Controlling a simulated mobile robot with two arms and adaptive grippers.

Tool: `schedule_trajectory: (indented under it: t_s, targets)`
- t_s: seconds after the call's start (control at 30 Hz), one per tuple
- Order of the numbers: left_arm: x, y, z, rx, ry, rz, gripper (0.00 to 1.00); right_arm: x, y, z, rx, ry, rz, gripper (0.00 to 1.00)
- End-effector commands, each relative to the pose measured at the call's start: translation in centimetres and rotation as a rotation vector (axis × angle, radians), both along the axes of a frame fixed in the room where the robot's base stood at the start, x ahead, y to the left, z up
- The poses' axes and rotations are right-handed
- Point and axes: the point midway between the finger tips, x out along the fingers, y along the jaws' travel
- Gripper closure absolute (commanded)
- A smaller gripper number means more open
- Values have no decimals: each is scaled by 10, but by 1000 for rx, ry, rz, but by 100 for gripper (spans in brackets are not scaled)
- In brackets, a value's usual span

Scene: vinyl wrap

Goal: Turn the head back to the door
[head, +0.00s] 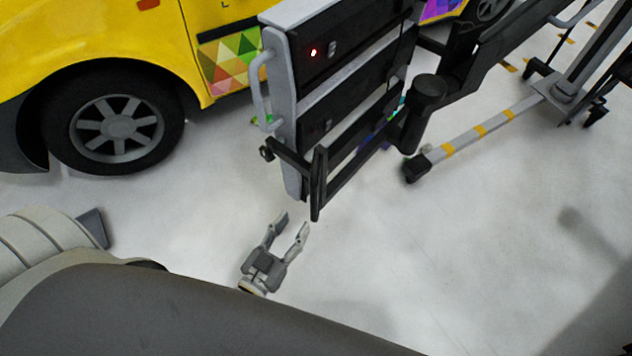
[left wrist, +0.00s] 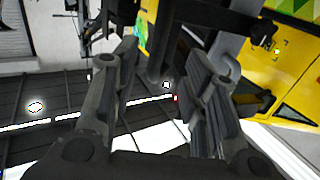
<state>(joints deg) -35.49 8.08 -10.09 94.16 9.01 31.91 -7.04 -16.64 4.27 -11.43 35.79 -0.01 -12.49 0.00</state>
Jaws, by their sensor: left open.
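The yellow vehicle's side, with a door (head: 225,20) partly in view, stands at the upper left of the head view. A patch of coloured triangles (head: 228,62) covers its lower part. A black and grey head unit (head: 335,75) with a red light and a grey handle (head: 260,88) hangs on a black arm, in front of the vehicle. My left gripper (head: 293,222) is open and empty, just below the unit's lower black bracket (head: 317,180) in the picture. In the left wrist view its fingers (left wrist: 160,60) are apart, with dark bars beyond them. My right gripper is not in view.
The vehicle's front wheel (head: 115,130) is at the left. The unit's wheeled stand (head: 560,90) is at the upper right, with a yellow-striped leg (head: 480,130) along the floor. The pale floor (head: 450,250) is clear at the lower right.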

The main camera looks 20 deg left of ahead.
Motion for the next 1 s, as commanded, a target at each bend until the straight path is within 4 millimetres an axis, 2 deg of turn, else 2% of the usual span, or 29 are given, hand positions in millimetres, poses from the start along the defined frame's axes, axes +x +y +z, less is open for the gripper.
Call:
schedule_trajectory:
  t_s: [0.17, 0.3, 0.6, 0.8, 1.0]
  targets:
    - [15, -2, 6, -2, -15, 2, 59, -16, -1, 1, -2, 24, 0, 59]
    - [40, -5, 6, -2, -15, 2, 59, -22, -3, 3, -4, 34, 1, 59]
    - [90, -12, 4, -2, -10, 2, 59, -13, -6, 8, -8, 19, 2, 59]
    - [105, -15, 3, -2, -9, 1, 59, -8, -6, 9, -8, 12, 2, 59]
    - [107, -15, 3, -2, -8, 1, 59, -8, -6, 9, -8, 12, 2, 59]
